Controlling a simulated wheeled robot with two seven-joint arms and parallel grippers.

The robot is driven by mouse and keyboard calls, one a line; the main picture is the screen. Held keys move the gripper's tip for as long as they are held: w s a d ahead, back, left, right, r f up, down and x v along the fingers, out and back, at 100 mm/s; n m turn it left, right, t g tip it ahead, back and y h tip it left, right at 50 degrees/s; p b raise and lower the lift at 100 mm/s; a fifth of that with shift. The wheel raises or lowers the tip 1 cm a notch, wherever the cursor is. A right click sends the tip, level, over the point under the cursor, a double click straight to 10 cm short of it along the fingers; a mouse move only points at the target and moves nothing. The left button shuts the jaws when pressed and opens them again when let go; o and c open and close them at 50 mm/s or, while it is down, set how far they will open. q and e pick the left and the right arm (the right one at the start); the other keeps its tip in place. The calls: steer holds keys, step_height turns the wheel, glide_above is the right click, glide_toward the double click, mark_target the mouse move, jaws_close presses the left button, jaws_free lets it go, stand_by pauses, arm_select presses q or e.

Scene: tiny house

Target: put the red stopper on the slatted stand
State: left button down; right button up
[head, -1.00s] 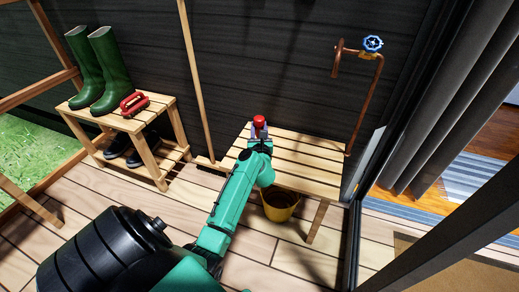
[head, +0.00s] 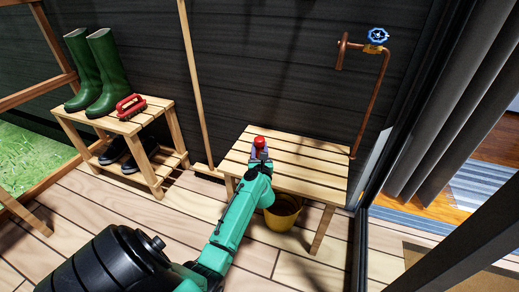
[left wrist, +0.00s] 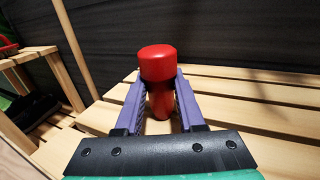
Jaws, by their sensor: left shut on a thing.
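The red stopper (head: 259,141) is upright between the fingers of my left gripper (head: 258,153), which is shut on it. In the left wrist view the stopper (left wrist: 158,64) shows a wide round head above a narrower body, with a purple finger of the left gripper (left wrist: 158,100) on each side. The slatted stand (head: 305,164) is the low wooden bench against the dark wall. The stopper is over the stand's left part. In the left wrist view slats (left wrist: 250,116) show around and behind it. I cannot tell whether its lower end touches them. My right gripper is not in view.
A wooden rack (head: 122,120) at left holds green boots (head: 92,72) and a red brush (head: 130,106). A thin pole (head: 198,85) stands left of the stand. A yellow bucket (head: 284,214) sits below it. A copper pipe (head: 371,108) rises at its right. The stand's top right is clear.

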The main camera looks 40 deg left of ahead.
arm_select(q)
steer(key=c, duration=0.5)
jaws_free()
steer(key=shift+f, duration=0.1)
